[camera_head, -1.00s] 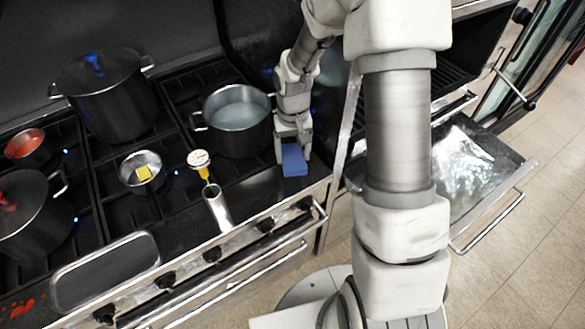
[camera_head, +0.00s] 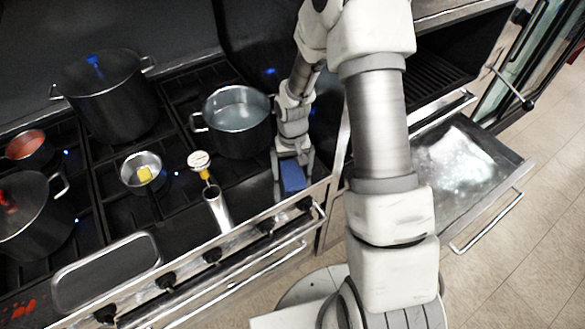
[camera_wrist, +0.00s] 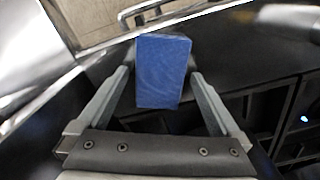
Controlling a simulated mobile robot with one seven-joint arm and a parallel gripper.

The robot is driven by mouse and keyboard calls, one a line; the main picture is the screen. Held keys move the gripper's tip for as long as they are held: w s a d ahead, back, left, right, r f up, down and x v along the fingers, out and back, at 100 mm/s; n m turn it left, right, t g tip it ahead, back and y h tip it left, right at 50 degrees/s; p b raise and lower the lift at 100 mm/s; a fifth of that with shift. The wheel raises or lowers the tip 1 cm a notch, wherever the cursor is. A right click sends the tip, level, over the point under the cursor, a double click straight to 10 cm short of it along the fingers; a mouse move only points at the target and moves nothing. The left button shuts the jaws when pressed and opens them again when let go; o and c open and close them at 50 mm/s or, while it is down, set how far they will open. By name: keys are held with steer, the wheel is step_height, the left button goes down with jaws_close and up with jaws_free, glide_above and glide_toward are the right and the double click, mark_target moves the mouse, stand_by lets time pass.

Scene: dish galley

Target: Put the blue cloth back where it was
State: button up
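The blue cloth (camera_head: 292,177) looks like a small folded block. It is between the fingers of my gripper (camera_head: 292,180), over the dark front strip of the stove, right of the metal cylinder. In the wrist view the cloth (camera_wrist: 164,72) sits between the two fingertips of my gripper (camera_wrist: 161,75), one along each side. My gripper appears shut on it, though a thin dark gap shows on its left side. I cannot tell whether its underside touches the stove top.
A pot of water (camera_head: 237,122) stands just behind and left of my gripper. A metal cylinder (camera_head: 217,208) and a round dial thermometer (camera_head: 199,160) are to the left. A small pan with a yellow sponge-like piece (camera_head: 145,174) is farther left. The front rail (camera_head: 240,236) lies close in front.

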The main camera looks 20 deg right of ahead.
step_height(320, 180, up, 12)
step_height(320, 180, up, 13)
steer(key=t, duration=0.2)
glide_above(293, 172)
steer(key=s, duration=0.7)
steer(key=s+r+t, duration=0.1)
steer(key=s+r, duration=0.3)
steer(key=s, duration=0.2)
steer(key=s+r+n+t, duration=0.1)
steer(key=s+r+t, duration=0.1)
steer(key=s, duration=0.5)
steer(key=shift+s+r+t, duration=0.25)
steer(key=shift+r+t, duration=0.05)
steer(key=shift+r, duration=0.6)
